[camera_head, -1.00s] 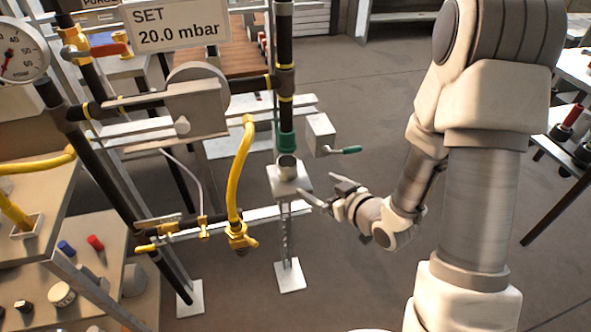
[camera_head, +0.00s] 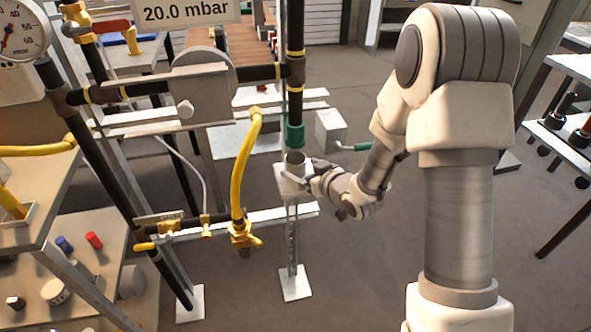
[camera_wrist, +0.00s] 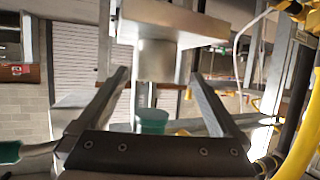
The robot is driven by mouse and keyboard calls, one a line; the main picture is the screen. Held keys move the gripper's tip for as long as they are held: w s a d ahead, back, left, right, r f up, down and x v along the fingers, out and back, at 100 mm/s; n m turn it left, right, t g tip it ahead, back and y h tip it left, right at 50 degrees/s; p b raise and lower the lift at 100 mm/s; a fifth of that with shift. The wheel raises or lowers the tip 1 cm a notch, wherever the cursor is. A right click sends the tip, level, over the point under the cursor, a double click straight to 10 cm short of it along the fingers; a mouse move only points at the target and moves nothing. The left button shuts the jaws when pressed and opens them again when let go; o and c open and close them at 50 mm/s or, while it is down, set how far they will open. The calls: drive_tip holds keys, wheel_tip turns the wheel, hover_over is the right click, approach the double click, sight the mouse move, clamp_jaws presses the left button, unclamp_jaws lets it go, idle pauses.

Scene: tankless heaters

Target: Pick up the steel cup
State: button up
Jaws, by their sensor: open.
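The steel cup (camera_head: 295,158) stands upright on the small square plate of a stand (camera_head: 291,190), just under the green end of a vertical black pipe (camera_head: 294,134). My gripper (camera_head: 301,169) is at the cup from the right, with its jaws open. In the wrist view, which looks upside down, the cup (camera_wrist: 155,60) hangs from the pale plate (camera_wrist: 165,20) between my two spread fingers (camera_wrist: 159,76). I see gaps between the fingers and the cup. In the head view my gripper partly covers the cup's lower part and the plate.
A yellow hose (camera_head: 243,165) and brass valve (camera_head: 242,235) hang left of the stand. A grey box (camera_head: 330,130) with a green-handled lever is behind my wrist. A green pipe end (camera_wrist: 152,120) shows close to the cup in the wrist view. Open floor lies right of the stand.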

sight(290, 159)
drive_tip(key=shift+w+r+b+x, duration=0.15)
drive_tip(key=shift+b+x, duration=0.2)
drive_tip(key=shift+x, duration=1)
drive_tip(key=shift+w+r+b+x, duration=0.2)
drive_tip(key=shift+b+x, duration=0.15)
drive_tip(key=shift+x, duration=1)
drive_tip(key=shift+s+d, duration=0.15)
drive_tip(key=c, duration=1.5)
drive_tip(key=shift+r, duration=0.1)
